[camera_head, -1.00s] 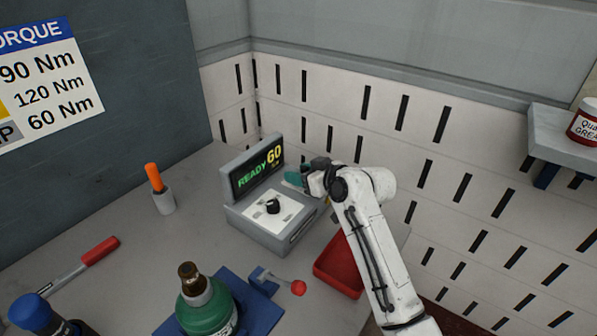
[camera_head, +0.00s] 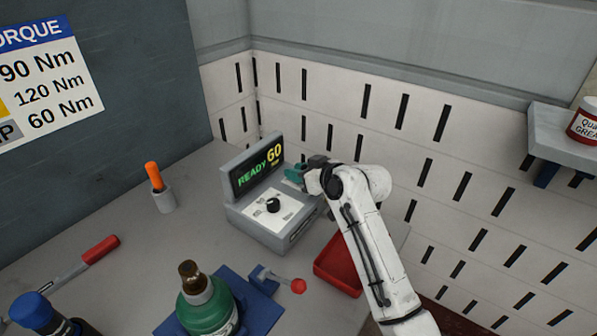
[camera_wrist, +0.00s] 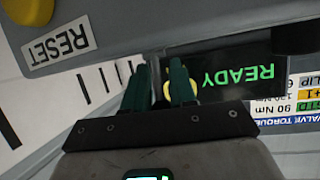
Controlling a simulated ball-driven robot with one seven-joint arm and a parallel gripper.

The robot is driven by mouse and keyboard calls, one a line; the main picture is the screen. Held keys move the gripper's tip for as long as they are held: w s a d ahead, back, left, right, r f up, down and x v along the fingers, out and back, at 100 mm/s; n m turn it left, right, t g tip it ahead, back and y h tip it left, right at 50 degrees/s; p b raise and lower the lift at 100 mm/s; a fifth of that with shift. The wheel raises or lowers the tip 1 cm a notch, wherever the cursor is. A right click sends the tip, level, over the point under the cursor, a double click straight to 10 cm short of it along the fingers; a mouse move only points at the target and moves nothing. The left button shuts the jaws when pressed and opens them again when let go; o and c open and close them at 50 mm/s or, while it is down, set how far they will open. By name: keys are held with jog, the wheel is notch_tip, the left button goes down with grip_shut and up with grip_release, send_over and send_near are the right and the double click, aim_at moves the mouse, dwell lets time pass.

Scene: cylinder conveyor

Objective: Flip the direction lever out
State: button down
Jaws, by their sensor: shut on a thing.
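The grey control box (camera_head: 252,230) stands on the bench with a lit READY 60 display (camera_head: 257,167) and a black knob (camera_head: 272,205) on its white top panel. My gripper (camera_head: 291,177) is at the right end of the box, beside the display. In the wrist view its two green fingers (camera_wrist: 165,85) point toward the box, close together in front of the display. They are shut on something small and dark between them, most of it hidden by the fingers. I cannot make out the direction lever clearly in either view.
A red tray (camera_head: 338,266) lies right of the box, under my arm. A small clamp with a red-knobbed handle (camera_head: 298,286) and a green bottle (camera_head: 207,305) stand in front. An orange-handled tool in a cup (camera_head: 158,187) stands to the left. A RESET label (camera_wrist: 59,45) shows close by.

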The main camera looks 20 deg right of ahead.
jog(key=shift+f+b, duration=0.2)
jog(key=shift+b, duration=0.4)
jog(key=shift+s+d+f+t+y+b, duration=0.15)
jog(key=shift+t+y+b, duration=0.3)
jog(key=shift+b, duration=0.7)
jog(key=shift+s+r+t+b, duration=0.1)
jog(key=shift+r+t+b, duration=0.25)
jog(key=shift+b, duration=0.5)
jog(key=c, duration=1)
grip_release()
jog(key=shift+c, duration=0.2)
jog(key=shift+r, duration=0.1)
